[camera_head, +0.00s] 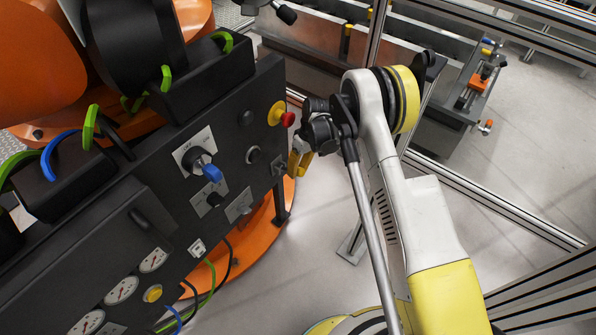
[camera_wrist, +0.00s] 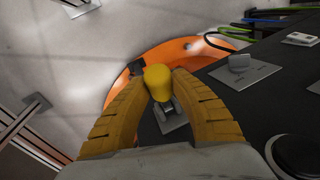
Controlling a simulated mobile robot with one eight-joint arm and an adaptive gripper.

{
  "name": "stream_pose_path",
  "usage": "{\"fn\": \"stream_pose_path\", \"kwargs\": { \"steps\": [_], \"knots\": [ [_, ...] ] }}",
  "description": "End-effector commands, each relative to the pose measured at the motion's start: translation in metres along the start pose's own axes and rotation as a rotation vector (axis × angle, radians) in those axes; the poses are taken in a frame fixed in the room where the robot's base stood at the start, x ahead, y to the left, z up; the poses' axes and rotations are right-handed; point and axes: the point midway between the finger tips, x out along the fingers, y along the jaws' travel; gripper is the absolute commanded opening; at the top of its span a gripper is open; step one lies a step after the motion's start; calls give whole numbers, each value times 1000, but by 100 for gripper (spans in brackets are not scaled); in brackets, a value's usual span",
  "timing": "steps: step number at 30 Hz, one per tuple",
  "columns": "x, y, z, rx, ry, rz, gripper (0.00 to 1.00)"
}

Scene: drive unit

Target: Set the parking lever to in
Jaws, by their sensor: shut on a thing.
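A small lever with a yellow knob (camera_wrist: 158,80) stands on a grey plate (camera_wrist: 174,121) at the end of the black drive unit panel. I take it for the parking lever; no label is readable. My gripper (camera_wrist: 160,88) has its two yellow fingers around the knob, one on each side, and is shut on it. In the head view my gripper (camera_head: 297,161) is at the right end of the panel (camera_head: 232,145). I cannot tell the lever's set position.
An orange base (camera_head: 262,236) lies below. Metal fence rails (camera_head: 480,196) stand at right.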

Motion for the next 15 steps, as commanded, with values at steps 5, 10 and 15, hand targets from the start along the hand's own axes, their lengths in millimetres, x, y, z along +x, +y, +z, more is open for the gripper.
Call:
{"fn": "stream_pose_path", "kwargs": {
  "steps": [5, 10, 15],
  "knots": [
    [0, -1, -1, -2, 3, -2, 51],
    [0, 0, -1, -1, 3, -1, 51],
    [-3, 0, 0, -1, 3, -1, 51]
  ]
}}
